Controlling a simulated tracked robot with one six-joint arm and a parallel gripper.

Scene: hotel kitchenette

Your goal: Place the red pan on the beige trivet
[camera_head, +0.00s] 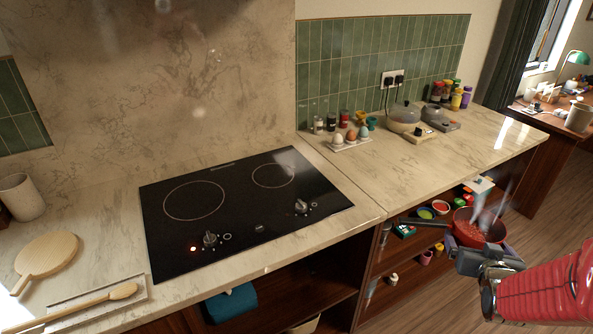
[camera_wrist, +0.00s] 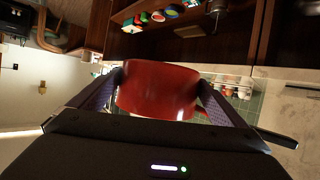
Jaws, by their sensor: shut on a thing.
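The red pan (camera_head: 474,232) is held up at the right of the head view, in front of the counter's shelves, with faint steam above it. A dark handle seems to point left from it. In the wrist view the red pan (camera_wrist: 157,90) sits between both fingers of my gripper (camera_wrist: 158,84), which is shut on it. My gripper (camera_head: 483,258) shows in the head view just below the pan. A round beige wooden board with a short handle (camera_head: 47,254) lies on the counter at far left; I cannot tell if it is the trivet.
The black cooktop (camera_head: 240,210) is bare, with one red light lit. A wooden spoon (camera_head: 122,291) lies on a tray at front left. An egg holder (camera_head: 350,142), jars and grey pots (camera_head: 404,113) stand at the back. The right counter's front (camera_head: 400,185) is clear.

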